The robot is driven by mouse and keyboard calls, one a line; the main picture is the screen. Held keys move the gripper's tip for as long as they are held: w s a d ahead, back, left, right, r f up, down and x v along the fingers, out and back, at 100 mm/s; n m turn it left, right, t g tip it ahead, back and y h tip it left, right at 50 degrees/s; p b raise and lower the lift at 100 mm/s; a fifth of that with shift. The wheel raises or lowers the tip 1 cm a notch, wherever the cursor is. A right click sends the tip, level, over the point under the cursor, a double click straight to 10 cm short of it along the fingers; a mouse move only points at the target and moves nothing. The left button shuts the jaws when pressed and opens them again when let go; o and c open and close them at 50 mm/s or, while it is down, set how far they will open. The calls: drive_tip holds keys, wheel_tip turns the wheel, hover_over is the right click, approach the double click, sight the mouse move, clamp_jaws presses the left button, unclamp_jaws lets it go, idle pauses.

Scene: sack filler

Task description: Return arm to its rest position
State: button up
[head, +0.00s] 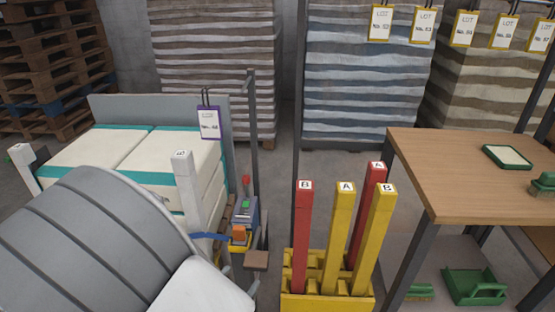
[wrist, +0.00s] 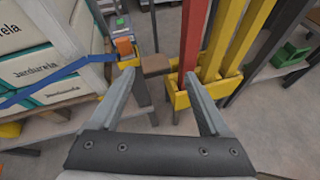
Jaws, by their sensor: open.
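My gripper (wrist: 162,76) shows in the wrist view with its two grey fingers wide apart. Nothing is between the fingers, and it is empty. Past the fingertips are a brown block-topped post (wrist: 156,65) and the yellow rack (wrist: 178,97) with red and yellow posts, seen from above. I cannot make out the gripper's fingers in the head view. My grey and white arm fills the lower left of the head view and hides part of the sack stack there.
White sacks (head: 78,147) with teal bands lie stacked at left, with white corner posts. The yellow rack (head: 325,302) holds upright red and yellow posts at the lower middle. A wooden table (head: 465,185) stands at right. Wrapped pallets (head: 365,75) stand behind. Grey floor shows between.

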drive_tip(key=s+d+r+m+g, duration=0.3)
drive_tip(key=d+r+m+g, duration=0.2)
drive_tip(key=d+r+m, duration=0.5)
drive_tip(key=s+d+r+m+g, duration=0.4)
drive_tip(key=d+r+m+g, duration=0.15)
drive_tip(key=d+m, duration=0.8)
drive_tip(key=s+r+m+t+y+p, duration=0.1)
drive_tip(key=s+r+m+y+p, duration=0.1)
drive_tip(key=r+p, duration=0.8)
drive_tip(key=s+r+m+t+y+p, duration=0.1)
drive_tip(key=r+m+p, duration=0.4)
drive_tip(key=r+p, duration=0.5)
wheel_tip(320, 180, up, 7)
drive_tip(key=shift+s+a+r+t+y, duration=0.15)
drive_tip(key=shift+s+a+t+y, duration=0.25)
drive_tip(key=shift+t, duration=0.35)
